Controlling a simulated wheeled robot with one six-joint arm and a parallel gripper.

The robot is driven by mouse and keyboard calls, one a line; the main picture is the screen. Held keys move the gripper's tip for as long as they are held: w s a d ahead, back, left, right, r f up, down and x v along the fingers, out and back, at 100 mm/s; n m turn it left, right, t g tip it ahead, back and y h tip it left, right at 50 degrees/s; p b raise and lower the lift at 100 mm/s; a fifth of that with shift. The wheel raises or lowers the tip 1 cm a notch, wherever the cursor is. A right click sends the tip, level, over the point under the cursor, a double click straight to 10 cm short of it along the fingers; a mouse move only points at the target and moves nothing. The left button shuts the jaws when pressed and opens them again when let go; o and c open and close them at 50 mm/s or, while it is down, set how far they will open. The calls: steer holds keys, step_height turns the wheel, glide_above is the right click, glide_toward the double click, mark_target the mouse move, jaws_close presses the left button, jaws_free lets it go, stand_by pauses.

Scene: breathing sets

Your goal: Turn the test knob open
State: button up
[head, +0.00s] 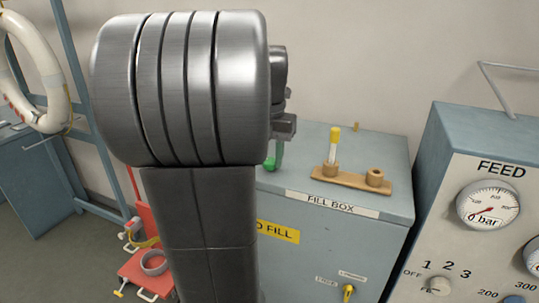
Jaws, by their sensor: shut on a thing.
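My arm fills the left middle of the head view and hides much of what is behind it. My gripper (283,128) shows only in part at the arm's right edge, over the back left of the fill box (300,240). It is shut on a small green piece (275,157) just below it, at the box top. Whether this piece is the test knob I cannot tell, as no label for it shows. A yellow knob (348,292) sits on the box front, with small labels beside it.
A wooden holder (350,185) on the box top carries a yellow-capped tube (333,145). The feed panel (450,190) with gauges and a selector stands at right.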

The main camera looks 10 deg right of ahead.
steer(key=shift+r+n, duration=0.1)
steer(key=shift+n, duration=0.6)
steer(key=o, duration=1)
steer(key=shift+c, duration=0.2)
step_height(320, 180, up, 14)
steer(key=shift+b, duration=0.35)
step_height(320, 180, down, 14)
steer(key=shift+f+p, duration=0.1)
steer(key=shift+p, duration=0.25)
